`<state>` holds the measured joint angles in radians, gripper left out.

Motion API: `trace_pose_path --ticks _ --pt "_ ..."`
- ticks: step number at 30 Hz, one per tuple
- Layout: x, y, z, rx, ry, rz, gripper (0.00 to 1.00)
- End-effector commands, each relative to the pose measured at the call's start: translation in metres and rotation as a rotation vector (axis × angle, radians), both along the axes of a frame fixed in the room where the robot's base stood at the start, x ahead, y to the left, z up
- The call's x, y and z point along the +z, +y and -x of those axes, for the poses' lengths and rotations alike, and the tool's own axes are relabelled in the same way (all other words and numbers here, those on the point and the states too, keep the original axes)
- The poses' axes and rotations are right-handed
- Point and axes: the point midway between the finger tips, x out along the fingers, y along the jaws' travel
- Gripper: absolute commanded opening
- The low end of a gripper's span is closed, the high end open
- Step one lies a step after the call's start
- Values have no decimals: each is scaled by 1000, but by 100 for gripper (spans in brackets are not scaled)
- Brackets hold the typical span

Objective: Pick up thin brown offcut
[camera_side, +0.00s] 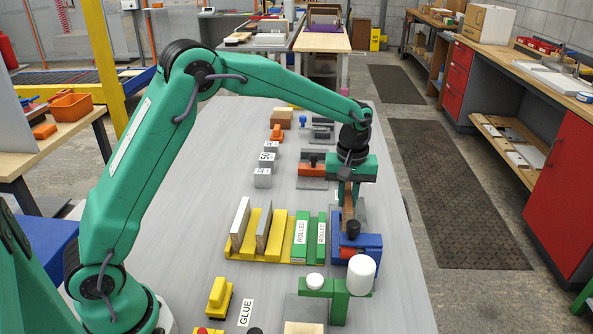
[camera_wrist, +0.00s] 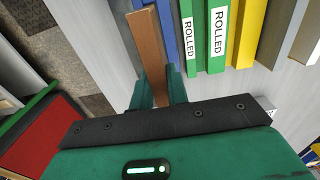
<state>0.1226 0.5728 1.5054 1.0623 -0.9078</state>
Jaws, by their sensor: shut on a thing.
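The thin brown offcut (camera_wrist: 149,45) is a narrow strip that runs lengthwise away from the camera between my fingers in the wrist view. My gripper (camera_wrist: 158,88) is shut on its near end. In the side view the offcut (camera_side: 348,201) hangs roughly upright below my gripper (camera_side: 347,181). Its lower end is close to a blue fixture (camera_side: 367,243) with a black knob (camera_side: 352,229). I cannot tell whether the two touch.
Left of the fixture stand green slots (camera_side: 302,238) marked ROLLED and a yellow rack (camera_side: 272,257) holding boards. A green roller stand (camera_side: 340,297) with a white cylinder (camera_side: 361,275) is in front. Grey weights (camera_side: 263,177) and small clamps stand behind. The table's right strip is clear.

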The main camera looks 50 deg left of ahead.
Motion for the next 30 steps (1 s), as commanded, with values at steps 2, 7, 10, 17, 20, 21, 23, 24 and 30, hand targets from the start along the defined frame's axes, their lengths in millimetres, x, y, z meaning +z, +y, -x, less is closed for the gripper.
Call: trace_pose_path --ticks 2,7,10,17,20,21,23,24,30 --pt "9 0 0 0 -1 1 0" --pt "19 0 0 0 0 0 0" --pt "20 0 0 0 0 0 0" --pt "20 0 0 0 0 0 0" --pt "20 0 0 0 0 0 0" --pt "20 0 0 0 0 0 0" --pt "20 0 0 0 0 0 0" --pt "20 0 0 0 0 0 0" --pt "20 0 0 0 0 0 0"
